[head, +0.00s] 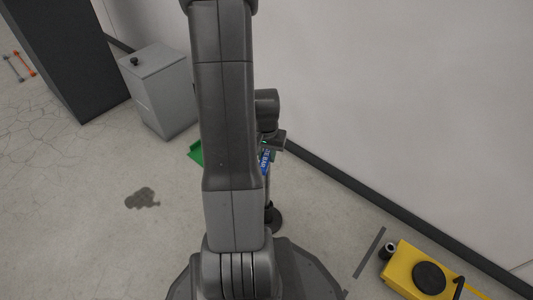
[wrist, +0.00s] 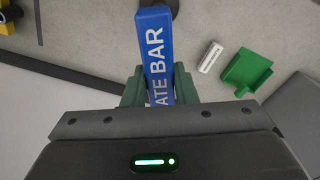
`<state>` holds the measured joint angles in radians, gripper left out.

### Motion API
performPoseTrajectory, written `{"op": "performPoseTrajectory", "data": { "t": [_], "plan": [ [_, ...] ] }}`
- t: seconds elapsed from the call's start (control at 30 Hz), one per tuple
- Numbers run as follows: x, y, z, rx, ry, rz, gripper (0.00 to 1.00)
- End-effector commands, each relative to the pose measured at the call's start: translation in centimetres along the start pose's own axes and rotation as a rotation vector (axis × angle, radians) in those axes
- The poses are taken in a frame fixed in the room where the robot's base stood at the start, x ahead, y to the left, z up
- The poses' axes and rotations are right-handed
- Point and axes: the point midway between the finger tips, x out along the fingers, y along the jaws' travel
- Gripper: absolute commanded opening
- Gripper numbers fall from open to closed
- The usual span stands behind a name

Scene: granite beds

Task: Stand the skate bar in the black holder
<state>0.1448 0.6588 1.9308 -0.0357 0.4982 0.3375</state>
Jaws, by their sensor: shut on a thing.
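The skate bar is a blue bar with white lettering (wrist: 156,45), seen in the wrist view between the green fingers of my gripper (wrist: 159,85). The fingers are shut on it, and its far end sticks out beyond them. In the head view the blue bar (head: 265,160) shows just right of my arm, which hides most of the gripper. A dark round piece with a thin upright (head: 274,216) stands below it, close to my base. A dark shape also shows at the top edge of the wrist view. I cannot tell whether either is the black holder.
A green tray (wrist: 246,72) and a small white piece (wrist: 210,57) lie on the floor. A grey box (head: 160,90) stands beside a dark column (head: 65,55). A yellow machine (head: 420,272) is at lower right. A white wall (head: 400,110) bounds the right side. Floor at left is mostly clear.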

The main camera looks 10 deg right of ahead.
Motion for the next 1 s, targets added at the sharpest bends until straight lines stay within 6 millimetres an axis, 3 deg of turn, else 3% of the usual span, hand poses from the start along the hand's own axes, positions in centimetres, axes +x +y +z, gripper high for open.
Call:
{"op": "performPoseTrajectory", "data": {
  "t": [0.57, 0.6, 0.7, 1.0],
  "plan": [
    [1.20, -0.01, 0.04, 0.000, 0.001, 0.000, 0.00],
    [1.18, -0.01, 0.03, 0.000, 0.001, 0.000, 0.29],
    [1.17, 0.00, 0.04, 0.000, 0.001, 0.000, 0.49],
    [1.25, 0.01, 0.11, 0.000, -0.001, 0.000, 0.51]
  ]
}}
